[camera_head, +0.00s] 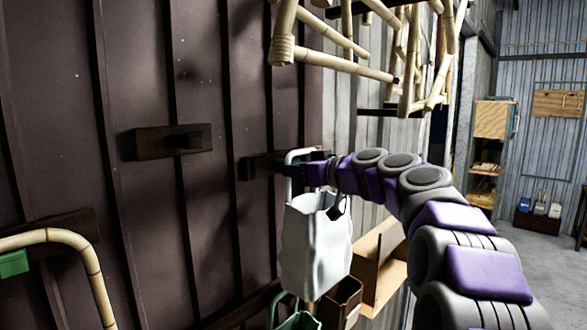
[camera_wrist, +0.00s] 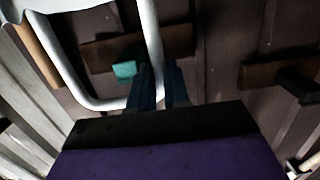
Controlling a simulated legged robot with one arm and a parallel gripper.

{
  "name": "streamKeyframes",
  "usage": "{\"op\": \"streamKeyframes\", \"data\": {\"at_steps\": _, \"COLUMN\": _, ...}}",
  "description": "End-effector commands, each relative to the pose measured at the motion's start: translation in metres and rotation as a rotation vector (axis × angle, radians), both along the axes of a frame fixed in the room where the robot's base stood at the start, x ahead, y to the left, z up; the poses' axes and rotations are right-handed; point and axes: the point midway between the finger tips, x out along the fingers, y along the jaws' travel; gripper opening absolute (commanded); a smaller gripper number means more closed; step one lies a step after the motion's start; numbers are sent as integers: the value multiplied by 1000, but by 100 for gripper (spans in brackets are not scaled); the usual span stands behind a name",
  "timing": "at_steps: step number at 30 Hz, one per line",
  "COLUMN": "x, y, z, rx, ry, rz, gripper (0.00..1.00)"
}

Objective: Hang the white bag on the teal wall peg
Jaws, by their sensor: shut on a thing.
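The white bag (camera_head: 316,245) hangs upright beside the dark wall in the head view. Its stiff white handle loop rises above it. My gripper (camera_head: 302,170) is shut on one side of this handle (camera_wrist: 151,45), which passes between the fingers (camera_wrist: 160,87) in the wrist view. The teal peg (camera_wrist: 124,69) sticks out from a brown board (camera_wrist: 135,48). It appears inside the outline of the handle loop; I cannot tell whether the loop is around it or in front of it. In the head view the gripper and handle hide the peg.
A dark peg on a board (camera_head: 172,141) is to the left. A cane (camera_head: 60,236) and a green peg (camera_head: 14,263) are at lower left. Bamboo frames (camera_head: 345,65) hang above. A green bag (camera_head: 298,321), brown bag (camera_head: 342,298) and cardboard box (camera_head: 380,265) are below.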

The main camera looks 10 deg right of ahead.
Motion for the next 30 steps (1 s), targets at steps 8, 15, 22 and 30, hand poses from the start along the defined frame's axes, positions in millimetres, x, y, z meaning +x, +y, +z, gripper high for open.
{"op": "streamKeyframes", "data": {"at_steps": 8, "x": 14, "y": 26, "z": -1, "rx": -9, "ry": 3, "rz": 5, "gripper": 0}}
{"op": "streamKeyframes", "data": {"at_steps": 15, "x": 24, "y": 26, "z": -14, "rx": -5, "ry": 0, "rz": 4, "gripper": 0}}
{"op": "streamKeyframes", "data": {"at_steps": 22, "x": 25, "y": 19, "z": -18, "rx": 0, "ry": 2, "rz": 2, "gripper": 0}}
{"op": "streamKeyframes", "data": {"at_steps": 30, "x": 26, "y": 27, "z": -17, "rx": -5, "ry": 1, "rz": 3, "gripper": 0}}
